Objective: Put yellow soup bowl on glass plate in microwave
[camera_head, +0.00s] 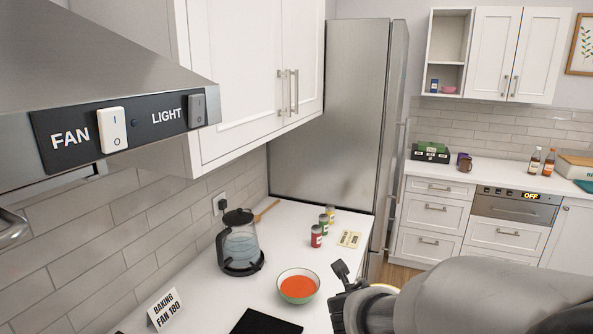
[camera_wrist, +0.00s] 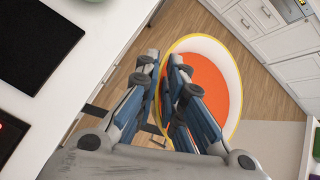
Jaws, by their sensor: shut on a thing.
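The yellow soup bowl (camera_wrist: 236,88) has a yellow rim, a white inside and orange soup. In the wrist view my gripper (camera_wrist: 164,68) is shut on its near rim, one finger on each side of the wall. The bowl hangs over the wooden floor, beside the counter edge. In the head view my gripper (camera_head: 346,283) is at the right of the near counter, and only a sliver of the yellow bowl (camera_head: 384,288) shows behind my arm. I cannot make out the microwave or its glass plate in either view.
A green-rimmed bowl of orange soup (camera_head: 298,286) stands on the near counter (camera_head: 275,245), with a kettle (camera_head: 240,243) and several small cans behind it. The fridge (camera_head: 335,120) stands beyond. A far counter (camera_head: 500,174) holds bottles; below it an appliance (camera_head: 515,207) reads OFF.

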